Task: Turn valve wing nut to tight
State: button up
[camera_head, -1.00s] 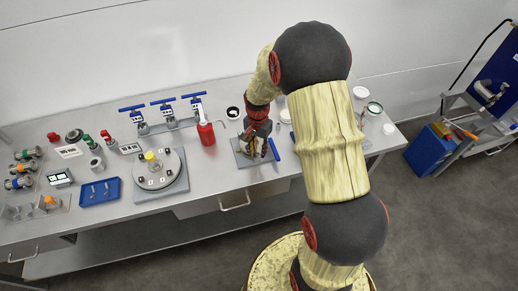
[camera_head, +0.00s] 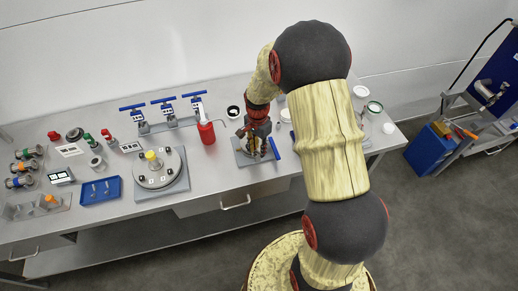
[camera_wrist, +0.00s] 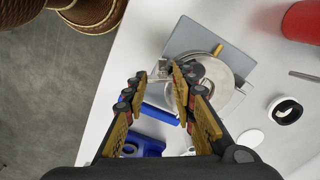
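My gripper (camera_wrist: 158,72) points down over a small grey plate (camera_wrist: 185,38) on the bench; it also shows in the head view (camera_head: 254,152). Its two fingers are apart. A small metal piece (camera_wrist: 161,67), perhaps the valve wing nut, shows between the fingertips; I cannot tell whether either finger touches it. A round metal body (camera_wrist: 232,65) on the plate is partly hidden by the right finger. A yellow piece (camera_wrist: 217,50) sits at its edge. A blue bar (camera_wrist: 160,113) lies beside the plate, partly behind the fingers.
A red bottle (camera_head: 206,132) stands left of my gripper. A black-and-white ring (camera_wrist: 285,110) lies nearby. Several blue-handled valves (camera_head: 163,106) stand further back. A round scale-like fixture (camera_head: 160,170) and a blue tray (camera_head: 100,191) are at the left. The bench front edge is close.

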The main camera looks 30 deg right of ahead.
aim_at(257, 150)
jog(key=shift+o, duration=1.2)
jog(key=shift+w+a+r, duration=0.1)
jog(key=shift+w+r, duration=0.1)
jog(key=shift+w, duration=0.4)
jog(key=o, duration=0.5)
jog(key=shift+s+f, duration=0.1)
jog(key=shift+s, duration=0.15)
jog(key=shift+c, duration=0.2)
jog(key=shift+r, duration=4)
